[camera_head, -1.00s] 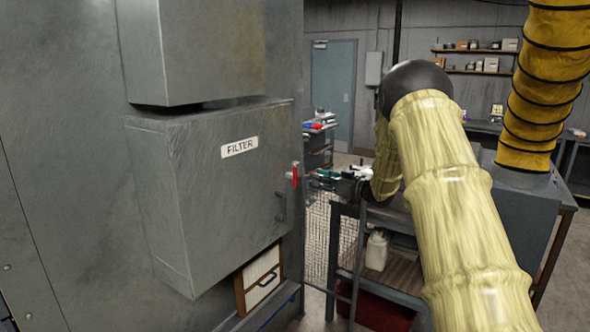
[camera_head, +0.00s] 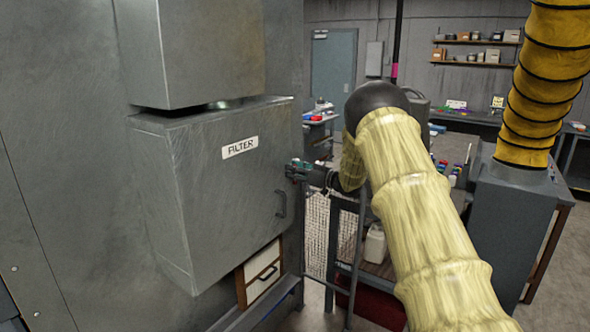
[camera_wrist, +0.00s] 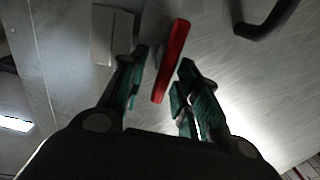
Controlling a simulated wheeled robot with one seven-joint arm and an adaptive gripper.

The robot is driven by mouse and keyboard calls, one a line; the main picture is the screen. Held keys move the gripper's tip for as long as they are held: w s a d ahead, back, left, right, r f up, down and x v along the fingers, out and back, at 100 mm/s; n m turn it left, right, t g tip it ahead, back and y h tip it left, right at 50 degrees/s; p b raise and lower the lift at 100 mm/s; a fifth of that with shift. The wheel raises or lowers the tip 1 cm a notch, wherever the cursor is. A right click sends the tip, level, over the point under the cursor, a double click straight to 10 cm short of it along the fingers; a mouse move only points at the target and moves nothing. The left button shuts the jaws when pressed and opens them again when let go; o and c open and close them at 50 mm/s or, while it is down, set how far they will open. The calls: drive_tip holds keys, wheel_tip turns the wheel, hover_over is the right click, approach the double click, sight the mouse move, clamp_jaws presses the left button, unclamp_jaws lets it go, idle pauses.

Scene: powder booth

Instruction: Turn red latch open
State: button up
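The red latch (camera_wrist: 172,60) shows in the wrist view as a slim red bar, slightly tilted, on the grey filter door. Its lower end lies between the two green fingertips of my gripper (camera_wrist: 160,85), with a gap visible on both sides. In the head view my gripper (camera_head: 297,170) is at the right edge of the filter box (camera_head: 215,190), and the latch is hidden there. The fingers are apart and I see no grip on the latch. The dark door handle (camera_head: 281,205) is below the gripper; it also shows in the wrist view (camera_wrist: 268,22).
A wooden-framed filter drawer (camera_head: 262,272) sits under the box. A workbench (camera_head: 380,268) with a white jug (camera_head: 375,244) stands right of the box, beneath my arm. A yellow ribbed hose (camera_head: 540,85) hangs at the right. A grey plate (camera_wrist: 112,35) is beside the latch.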

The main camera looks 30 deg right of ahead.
clamp_jaws()
drive_tip(key=shift+a+f+n+b, duration=0.1)
drive_tip(key=shift+n+b, duration=0.2)
drive_tip(key=shift+b, duration=0.15)
drive_tip(key=shift+a+f+n+b, duration=0.15)
drive_tip(key=shift+n+b, duration=0.75)
drive_tip(key=shift+b, duration=0.35)
drive_tip(key=n+b, duration=0.5)
drive_tip(key=b, duration=0.1)
drive_tip(key=a+f+n+b, duration=0.1)
drive_tip(key=n+b, duration=0.4)
drive_tip(key=b, duration=0.2)
drive_tip(key=n+b, duration=0.5)
drive_tip(key=b, duration=0.1)
drive_tip(key=shift+s+a+f+n, duration=0.2)
drive_tip(key=shift+s+f+n, duration=0.1)
drive_tip(key=shift+s, duration=0.1)
drive_tip(key=shift+b, duration=0.35)
